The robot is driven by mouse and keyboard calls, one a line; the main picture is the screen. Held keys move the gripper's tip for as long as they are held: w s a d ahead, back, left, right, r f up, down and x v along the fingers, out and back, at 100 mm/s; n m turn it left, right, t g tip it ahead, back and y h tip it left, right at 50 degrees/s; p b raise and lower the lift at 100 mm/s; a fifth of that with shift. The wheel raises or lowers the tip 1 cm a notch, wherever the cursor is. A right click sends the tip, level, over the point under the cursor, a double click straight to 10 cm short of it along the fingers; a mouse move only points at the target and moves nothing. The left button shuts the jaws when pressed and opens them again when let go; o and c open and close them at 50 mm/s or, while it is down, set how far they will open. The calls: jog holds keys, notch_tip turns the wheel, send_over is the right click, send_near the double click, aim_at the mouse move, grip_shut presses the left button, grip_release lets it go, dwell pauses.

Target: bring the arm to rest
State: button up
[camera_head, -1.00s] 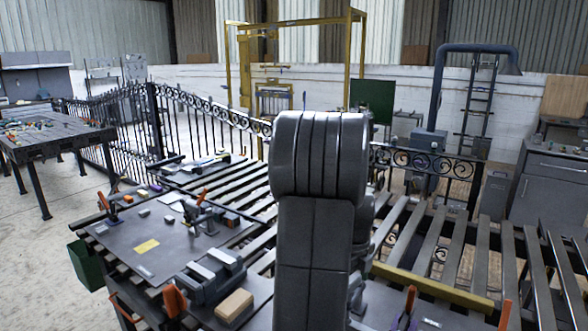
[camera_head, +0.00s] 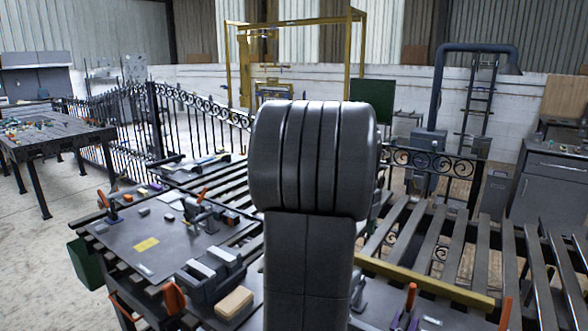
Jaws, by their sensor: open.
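My arm's grey links (camera_head: 312,160) rise from the bottom middle of the head view, with a thick rounded joint at the top. My gripper is not visible; the arm's own links may hide it. The arm stands in front of the slatted welding table (camera_head: 420,240) and covers the middle of it.
A dark plate (camera_head: 130,235) with orange-handled clamps lies left of my arm. A grey vise-like block (camera_head: 208,278) and a wooden block (camera_head: 233,302) are close to the arm's left side. A yellow bar (camera_head: 425,282) lies at right. A black scroll gate (camera_head: 200,115) stands behind.

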notch_tip(320, 180, down, 14)
jog(key=shift+r+p, duration=0.25)
jog(key=shift+p, duration=0.2)
jog(key=n, duration=0.5)
jog(key=shift+r+n, duration=0.1)
jog(key=shift+n, duration=0.3)
jog(key=n, duration=0.4)
jog(key=shift+n, duration=0.3)
jog(key=n, duration=1)
